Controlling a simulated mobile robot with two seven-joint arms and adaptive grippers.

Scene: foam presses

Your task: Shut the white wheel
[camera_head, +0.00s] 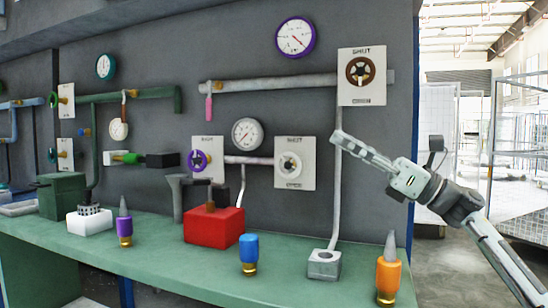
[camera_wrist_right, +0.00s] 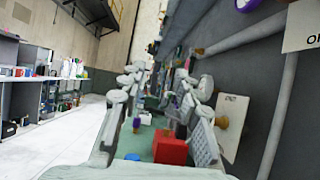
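The white wheel (camera_head: 289,164) is mounted on a pale wall plate labelled SHUT above and OPEN below, at the right end of a pale pink pipe. My right gripper (camera_head: 341,139) is to the right of the plate and a little higher, apart from the wheel in the picture. In the wrist view its two fingers are spread with nothing held between them. That view also shows a SHUT plate (camera_wrist_right: 236,108) beyond the right finger, partly hidden by it. My left gripper is not in view.
A brown wheel (camera_head: 360,71) is above on its own plate, and a purple wheel (camera_head: 199,161) is to the left. A vertical pipe (camera_head: 337,205) runs beside the white wheel's plate. The green bench (camera_head: 190,268) holds a red box (camera_head: 214,228), a blue-topped bottle (camera_head: 248,250) and an orange bottle (camera_head: 389,276).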

